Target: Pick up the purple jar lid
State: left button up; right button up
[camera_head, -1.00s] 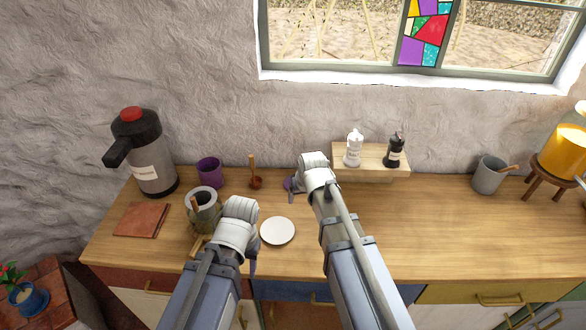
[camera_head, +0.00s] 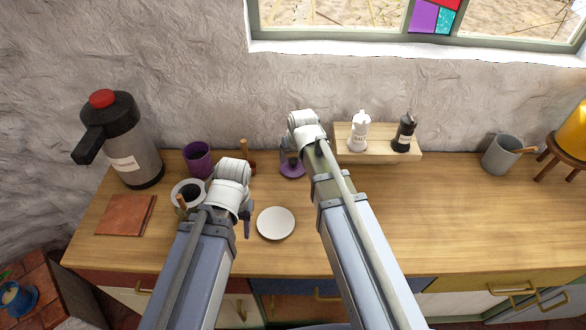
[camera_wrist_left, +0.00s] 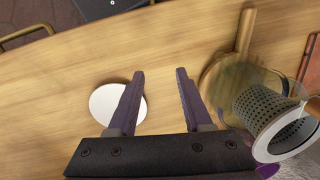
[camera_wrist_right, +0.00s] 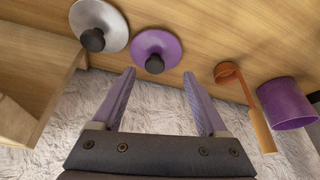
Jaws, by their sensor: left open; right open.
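The purple jar lid (camera_head: 292,171) lies on the counter near the wall, partly hidden by my right gripper in the head view. In the right wrist view the purple lid (camera_wrist_right: 157,45) is a disc with a dark round knob. My right gripper (camera_wrist_right: 158,75) is open and empty, with the lid just beyond its fingertips, roughly centred between them. I cannot tell the height gap. My left gripper (camera_wrist_left: 160,72) is open and empty above the counter, between a white disc (camera_head: 276,223) and a glass pot with a mesh strainer (camera_wrist_left: 268,108).
A grey-white lid (camera_wrist_right: 98,25) lies beside the purple one. A wooden shelf (camera_head: 378,150) holds white and black shakers. The wall is close behind. The counter's right half is mostly clear.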

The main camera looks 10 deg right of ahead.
aim_at(293, 160)
pick_arm(q)
jog(key=shift+f+b, duration=2.3)
jog(key=shift+f, duration=0.35)
pick_arm(e)
jog(key=shift+w+d+x, duration=0.1)
jog(key=shift+w+x, duration=0.05)
jog(key=shift+x, duration=0.85)
jog(key=shift+w+d+x, duration=0.15)
jog(key=shift+x, duration=0.9)
jog(key=shift+w+d+x, duration=0.1)
jog(key=shift+w+x, duration=0.05)
jog(key=shift+x, duration=0.85)
pick_arm(q)
jog(key=shift+r, duration=0.1)
pick_arm(e)
jog(key=shift+r, duration=0.25)
jog(key=shift+c, duration=0.3)
grip_shut()
